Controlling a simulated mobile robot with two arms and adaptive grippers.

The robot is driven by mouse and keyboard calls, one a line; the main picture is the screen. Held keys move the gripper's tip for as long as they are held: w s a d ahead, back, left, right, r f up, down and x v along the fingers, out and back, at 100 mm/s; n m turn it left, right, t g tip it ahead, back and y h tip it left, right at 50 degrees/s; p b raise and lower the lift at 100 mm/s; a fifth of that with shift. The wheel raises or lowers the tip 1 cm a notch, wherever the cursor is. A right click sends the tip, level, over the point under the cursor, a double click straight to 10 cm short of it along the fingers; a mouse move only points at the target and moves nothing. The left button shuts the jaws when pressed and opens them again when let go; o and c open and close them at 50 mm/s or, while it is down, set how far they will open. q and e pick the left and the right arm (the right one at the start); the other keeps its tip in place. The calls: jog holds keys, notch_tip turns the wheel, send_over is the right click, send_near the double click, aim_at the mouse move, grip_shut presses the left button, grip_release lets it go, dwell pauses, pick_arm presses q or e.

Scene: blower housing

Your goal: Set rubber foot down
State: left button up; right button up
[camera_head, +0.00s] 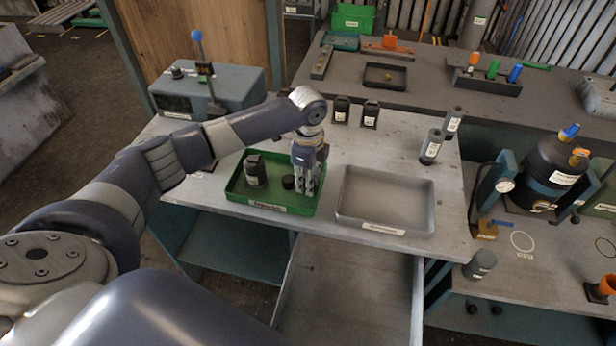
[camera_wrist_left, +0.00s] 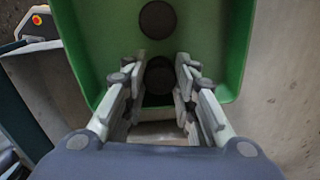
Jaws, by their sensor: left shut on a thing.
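My left gripper (camera_head: 306,192) points down into the right part of the green tray (camera_head: 236,184) on the bench. In the left wrist view its two fingers (camera_wrist_left: 159,92) are shut on a dark round rubber foot (camera_wrist_left: 160,76), partly hidden between them. Whether this foot touches the tray floor I cannot tell. A second black round foot (camera_wrist_left: 157,20) lies on the tray floor beyond the fingers; it also shows in the head view (camera_head: 288,182), left of the gripper. My right gripper is not in view.
A black labelled bottle-like part (camera_head: 255,170) stands in the tray's left part. An empty grey tray (camera_head: 385,195) sits just right of the green one. Two black parts (camera_head: 342,109) (camera_head: 370,114) stand behind, and grey cylinders (camera_head: 431,147) stand at right.

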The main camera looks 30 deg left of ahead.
pick_arm(q)
jog(key=shift+f, duration=0.15)
jog(key=shift+f, duration=0.2)
jog(key=o, duration=0.9)
jog(key=shift+c, duration=0.2)
notch_tip(320, 180, up, 12)
jog(key=b, duration=0.2)
jog(key=shift+r, duration=0.25)
